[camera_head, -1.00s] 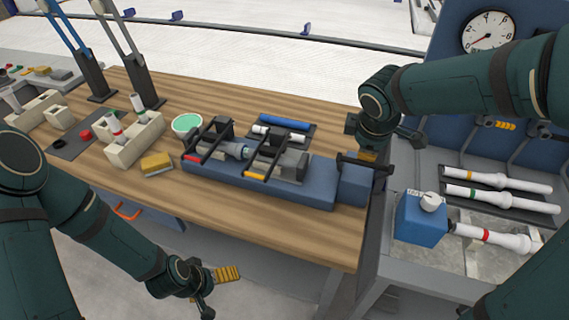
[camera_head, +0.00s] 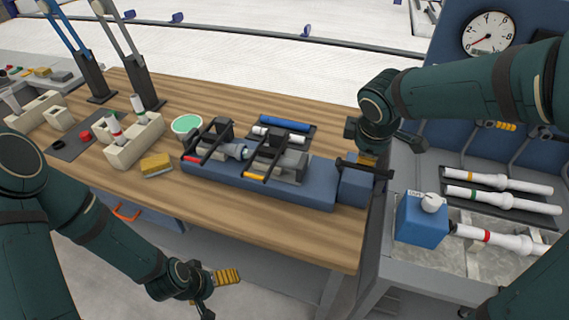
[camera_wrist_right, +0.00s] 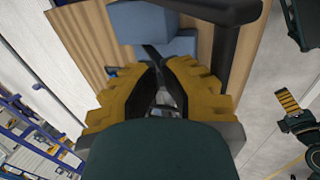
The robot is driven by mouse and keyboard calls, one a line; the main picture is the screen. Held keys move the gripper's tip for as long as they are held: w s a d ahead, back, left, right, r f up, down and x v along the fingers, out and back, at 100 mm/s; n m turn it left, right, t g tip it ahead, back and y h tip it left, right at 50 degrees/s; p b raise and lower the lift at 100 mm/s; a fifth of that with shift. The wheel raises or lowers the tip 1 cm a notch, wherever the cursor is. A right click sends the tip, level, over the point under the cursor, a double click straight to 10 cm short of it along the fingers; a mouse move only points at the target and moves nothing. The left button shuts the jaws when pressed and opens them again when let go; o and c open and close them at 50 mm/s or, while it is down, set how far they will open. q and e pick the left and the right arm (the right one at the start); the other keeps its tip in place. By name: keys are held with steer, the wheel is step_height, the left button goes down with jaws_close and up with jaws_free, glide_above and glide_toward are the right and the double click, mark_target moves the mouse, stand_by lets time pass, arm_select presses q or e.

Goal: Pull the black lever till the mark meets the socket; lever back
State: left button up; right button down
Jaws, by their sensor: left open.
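The black lever (camera_head: 350,163) sticks out at the right end of the blue fixture (camera_head: 260,190) on the wooden bench. In the right wrist view the black lever bar (camera_wrist_right: 215,8) passes close to the yellow fingers (camera_wrist_right: 158,60). A grey pipe part (camera_head: 238,150) lies in the fixture. The mark and socket are too small to make out. My left gripper (camera_head: 220,292) is open and empty, low in front of the bench.
A yellow block (camera_head: 156,165), green-topped cup (camera_head: 187,124) and cream holder (camera_head: 134,142) stand left of the fixture. At right are a blue box with a knob (camera_head: 422,220), white pipes (camera_head: 500,200) in a rack and a gauge (camera_head: 488,34). The front bench strip is clear.

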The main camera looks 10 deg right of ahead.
steer(key=shift+s+a+f+b, duration=0.35)
steer(key=shift+s+f+b, duration=0.2)
steer(key=shift+f+b, duration=0.1)
steer(key=shift+s+a+f+b, duration=0.3)
steer(key=shift+s+f+b, duration=0.2)
steer(key=shift+f+b, duration=0.15)
stand_by(2.4)
steer(key=shift+r, duration=0.1)
steer(key=shift+w+d+r+p+v, duration=0.1)
steer(key=shift+w+p+v, duration=0.1)
steer(key=shift+p+v, duration=1.15)
steer(key=shift+w+d+r+p+v, duration=0.15)
steer(key=shift+p+v, duration=0.85)
steer(key=shift+v, duration=0.6)
steer(key=shift+w+d+p+v, duration=0.1)
steer(key=shift+w+p+v, duration=0.1)
steer(key=shift+p+v, duration=1.15)
